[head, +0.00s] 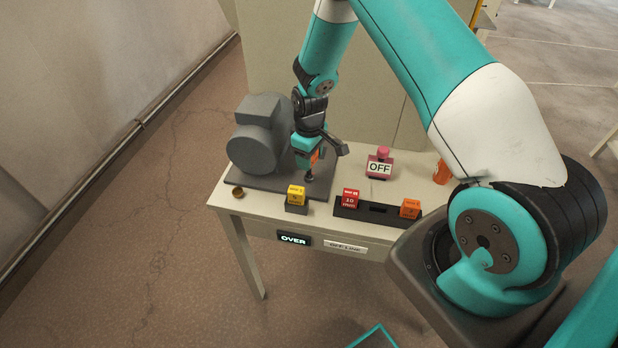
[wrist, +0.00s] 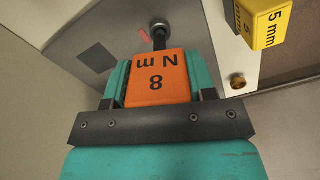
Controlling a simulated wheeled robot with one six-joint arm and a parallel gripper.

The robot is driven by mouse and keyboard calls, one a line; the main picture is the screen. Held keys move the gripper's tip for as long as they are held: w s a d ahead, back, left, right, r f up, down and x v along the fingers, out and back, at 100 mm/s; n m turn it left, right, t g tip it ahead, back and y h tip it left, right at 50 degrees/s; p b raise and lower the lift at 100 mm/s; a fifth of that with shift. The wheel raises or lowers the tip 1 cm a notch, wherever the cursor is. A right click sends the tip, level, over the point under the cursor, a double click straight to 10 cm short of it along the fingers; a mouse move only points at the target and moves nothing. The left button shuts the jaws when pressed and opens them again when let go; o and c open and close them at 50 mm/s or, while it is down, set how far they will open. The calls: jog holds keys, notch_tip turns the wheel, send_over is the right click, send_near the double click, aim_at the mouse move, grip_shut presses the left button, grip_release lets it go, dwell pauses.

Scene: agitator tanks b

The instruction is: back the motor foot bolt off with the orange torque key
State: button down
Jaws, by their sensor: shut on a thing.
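The key's dark shaft points down beside the grey motor (head: 258,138). In the wrist view the shaft meets a round dark bolt head (wrist: 159,23) on the motor's base plate. In the head view the key's lower end is at the plate (head: 316,190); I cannot tell how fully it sits on the bolt. A small red mark (wrist: 141,35) lies beside the bolt. A display on the table front reads OVER (head: 293,239).
A yellow 5 mm block (head: 296,195) stands at the table's front, with a small brass piece (head: 238,192) to its left. A dark rack (head: 378,211) holds a red 10 mm block (head: 350,198) and an orange block (head: 410,208).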

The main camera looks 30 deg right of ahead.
jog(key=shift+r+p, duration=0.65)
jog(key=shift+r, duration=0.5)
jog(key=shift+r, duration=0.15)
jog(key=shift+r+p, duration=1.45)
jog(key=shift+r, duration=0.5)
jog(key=m, duration=0.3)
jog(key=shift+f+m+b, duration=0.1)
jog(key=shift+m+b, duration=0.2)
jog(key=shift+m, duration=1.2)
